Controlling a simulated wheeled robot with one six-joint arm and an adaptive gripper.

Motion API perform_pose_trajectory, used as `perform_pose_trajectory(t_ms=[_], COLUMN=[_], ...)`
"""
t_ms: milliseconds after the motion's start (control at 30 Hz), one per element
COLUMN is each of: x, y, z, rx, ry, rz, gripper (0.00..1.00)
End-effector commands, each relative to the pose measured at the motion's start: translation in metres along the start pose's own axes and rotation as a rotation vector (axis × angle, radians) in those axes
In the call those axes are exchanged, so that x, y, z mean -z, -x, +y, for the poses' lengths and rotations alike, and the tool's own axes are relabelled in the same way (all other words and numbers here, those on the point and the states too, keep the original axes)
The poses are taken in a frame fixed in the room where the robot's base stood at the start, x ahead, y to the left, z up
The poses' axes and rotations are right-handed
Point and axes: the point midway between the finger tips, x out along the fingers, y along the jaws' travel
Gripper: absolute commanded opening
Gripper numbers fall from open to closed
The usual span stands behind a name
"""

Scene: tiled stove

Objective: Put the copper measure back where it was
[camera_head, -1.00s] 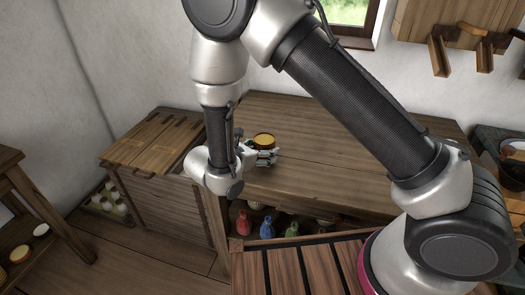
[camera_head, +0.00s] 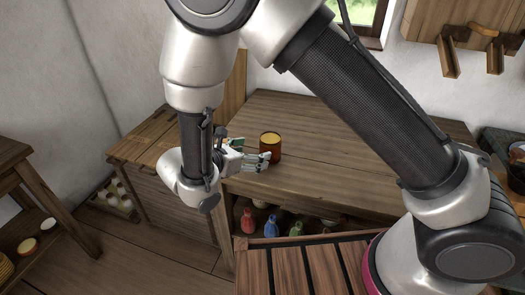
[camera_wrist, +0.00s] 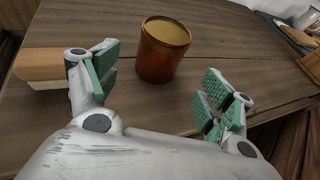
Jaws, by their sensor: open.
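The copper measure (camera_head: 270,147), a small copper-brown cup with a lighter top, stands upright on the wooden table (camera_head: 330,135) near its left end. It also shows in the wrist view (camera_wrist: 162,52), at upper middle. My gripper (camera_head: 253,160) is low beside it, on its near side. In the wrist view, the green-padded fingers of my gripper (camera_wrist: 161,84) are spread wide, with nothing held. The cup stands just beyond the gap between them, apart from both pads.
A light wooden block (camera_wrist: 48,66) lies by the left finger in the wrist view. Several coloured bottles (camera_head: 270,226) stand on the shelf under the table. A lidded wooden cabinet (camera_head: 150,145) adjoins at left. The tabletop right of the cup is clear.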

Motion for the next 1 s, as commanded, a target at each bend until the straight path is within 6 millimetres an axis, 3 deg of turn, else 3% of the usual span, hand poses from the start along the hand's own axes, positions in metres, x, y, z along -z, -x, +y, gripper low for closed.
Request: perform_pose_trajectory(t_ms=[100,233,467,567,667,767,900,1000], x=[0.001,0.0,0.0,-0.013,-0.049,-0.104,-0.176,-0.213], y=[0.02,0.031,0.034,0.028,0.01,-0.019,-0.054,-0.067], z=[0.001,0.0,0.0,-0.003,-0.017,-0.048,-0.116,-0.17], rx=[-0.003,-0.001,0.002,0.03,0.118,0.265,0.494,0.638], ry=[-0.001,0.001,0.0,-0.035,-0.146,-0.337,-0.67,-0.918], rz=[0.001,0.0,0.001,0.017,0.071,0.156,0.29,0.375], gripper=[0.81,0.81,0.81,0.81,0.81,0.81,0.81,0.81])
